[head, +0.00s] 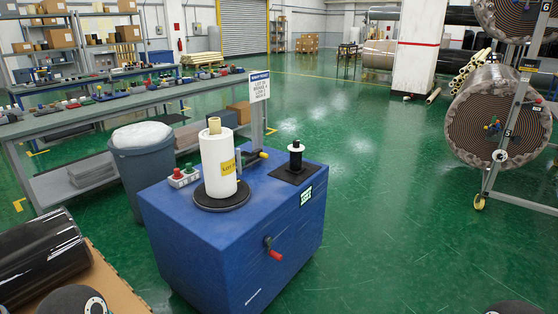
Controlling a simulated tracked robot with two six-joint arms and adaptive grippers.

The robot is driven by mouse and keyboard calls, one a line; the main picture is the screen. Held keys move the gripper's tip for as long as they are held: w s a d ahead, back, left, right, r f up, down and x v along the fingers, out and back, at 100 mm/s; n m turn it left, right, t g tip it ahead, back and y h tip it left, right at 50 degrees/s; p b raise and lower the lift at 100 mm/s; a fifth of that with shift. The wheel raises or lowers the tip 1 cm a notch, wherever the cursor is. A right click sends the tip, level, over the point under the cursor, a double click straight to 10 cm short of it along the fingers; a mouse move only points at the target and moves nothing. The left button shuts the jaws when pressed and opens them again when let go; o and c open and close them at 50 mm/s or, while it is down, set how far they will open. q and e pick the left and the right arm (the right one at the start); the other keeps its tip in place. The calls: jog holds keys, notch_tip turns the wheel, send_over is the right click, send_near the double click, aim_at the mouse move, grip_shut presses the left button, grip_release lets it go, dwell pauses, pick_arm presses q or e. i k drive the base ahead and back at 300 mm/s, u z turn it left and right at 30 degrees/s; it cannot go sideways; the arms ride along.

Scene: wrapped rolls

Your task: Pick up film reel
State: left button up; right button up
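A white film reel (218,166) with a yellow label stands upright on a round dark plate (222,196) on top of the blue machine cabinet (240,223). A tan core sticks out of its top. To its right, a small black spool or spindle (296,158) stands on a dark square plate on the same cabinet. Neither of my grippers shows in the head view, and nothing is seen holding the reel.
A button box (184,177) and a post with a sign (259,90) flank the reel. A grey bin (144,165) stands left of the cabinet. A black wrapped roll (38,262) lies lower left. Large rolls on a rack (497,122) stand right. Green floor (400,220) is clear between.

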aim_at(295, 167)
jog(key=z, duration=0.5)
jog(key=k, duration=0.4)
jog(key=z, duration=0.85)
jog(key=k, duration=0.9)
jog(key=z, duration=0.75)
jog(key=i, duration=0.7)
jog(key=u, duration=0.45)
jog(key=i, duration=1.4)
jog(key=u, duration=0.5)
jog(key=i, duration=1.4)
jog(key=u, duration=0.75)
jog(key=i, duration=1.35)
jog(key=u, duration=1.3)
jog(key=i, duration=1.1)
jog(key=u, duration=0.9)
